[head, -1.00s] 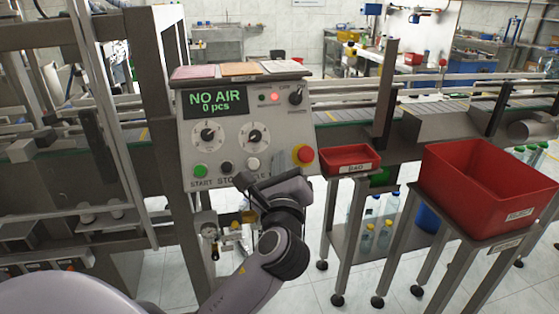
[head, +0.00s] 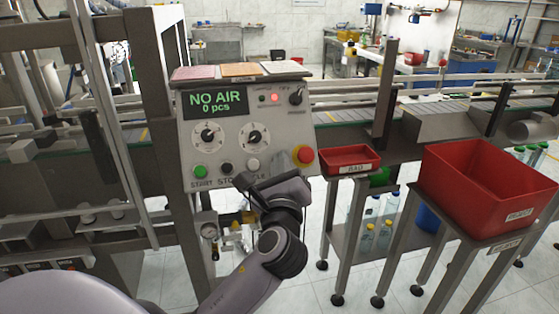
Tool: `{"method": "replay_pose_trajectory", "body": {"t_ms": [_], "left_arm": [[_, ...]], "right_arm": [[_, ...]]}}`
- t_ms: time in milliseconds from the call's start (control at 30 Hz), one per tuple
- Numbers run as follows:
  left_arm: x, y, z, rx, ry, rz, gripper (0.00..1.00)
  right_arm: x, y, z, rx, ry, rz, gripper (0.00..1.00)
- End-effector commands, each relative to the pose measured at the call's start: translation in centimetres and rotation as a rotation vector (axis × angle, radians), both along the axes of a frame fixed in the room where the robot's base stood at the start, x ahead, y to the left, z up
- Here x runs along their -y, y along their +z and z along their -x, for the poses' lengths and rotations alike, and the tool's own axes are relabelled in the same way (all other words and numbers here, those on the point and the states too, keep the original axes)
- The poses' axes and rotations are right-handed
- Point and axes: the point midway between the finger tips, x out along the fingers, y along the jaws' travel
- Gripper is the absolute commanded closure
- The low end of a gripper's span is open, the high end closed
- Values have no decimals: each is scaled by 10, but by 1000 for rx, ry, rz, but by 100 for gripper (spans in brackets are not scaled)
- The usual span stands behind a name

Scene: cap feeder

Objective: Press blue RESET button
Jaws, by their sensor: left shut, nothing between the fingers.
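The control panel (head: 222,142) stands upright ahead of me, with a display reading "NO AIR 0 pcs". Its lower row shows a green START button (head: 200,172), a black STOP button (head: 226,168) and a white CYCLE button (head: 253,164). No blue RESET button can be made out; my left gripper and wrist cover part of the panel's lower right. My left gripper (head: 243,181) is shut and empty, in front of the panel's lower edge, just below the STOP and CYCLE buttons. I cannot tell whether it touches the panel. My right gripper is not in view.
A red emergency-stop knob (head: 304,154) sticks out at the panel's right edge. A small red bin (head: 348,158) and a large red crate (head: 470,205) stand on stands to the right. A gauge (head: 209,231) hangs below the panel. A steel frame (head: 160,110) rises at the left.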

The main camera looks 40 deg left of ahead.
Motion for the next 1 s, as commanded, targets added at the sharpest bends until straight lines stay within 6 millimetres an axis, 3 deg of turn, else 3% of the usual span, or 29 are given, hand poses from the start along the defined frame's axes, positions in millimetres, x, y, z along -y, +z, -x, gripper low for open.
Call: {"method": "replay_pose_trajectory", "body": {"t_ms": [1000], "left_arm": [[-5,-5,-4,-1,1,0,100]], "right_arm": [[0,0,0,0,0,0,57]]}}
